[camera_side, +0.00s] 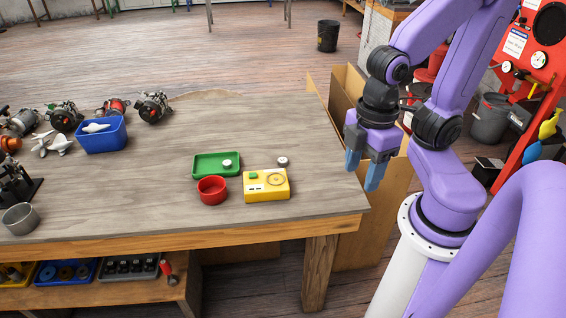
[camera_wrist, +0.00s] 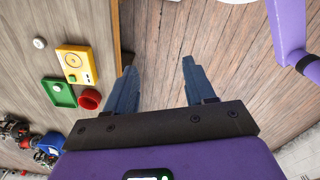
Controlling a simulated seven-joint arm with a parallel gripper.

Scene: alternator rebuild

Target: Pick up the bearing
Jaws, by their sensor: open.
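A small round grey piece with a pale top, which looks like the bearing (camera_side: 283,161), lies on the table behind the yellow box. It also shows in the wrist view (camera_wrist: 39,43), near the yellow box. A similar small pale round piece (camera_side: 227,164) sits in the green tray (camera_side: 198,173); I cannot tell for sure which is the bearing. My gripper (camera_side: 362,175) hangs beyond the table's right edge, fingers down, well right of both pieces. In the wrist view my gripper (camera_wrist: 159,64) is open and empty, with floor between its fingers.
A yellow box (camera_side: 267,194) with a round recess and a red cup (camera_side: 212,190) stand near the tray. A blue bin (camera_side: 101,136), several alternators and a metal cup (camera_side: 21,219) are at the left. The table's middle is clear. A cardboard box (camera_side: 345,88) stands beside the table.

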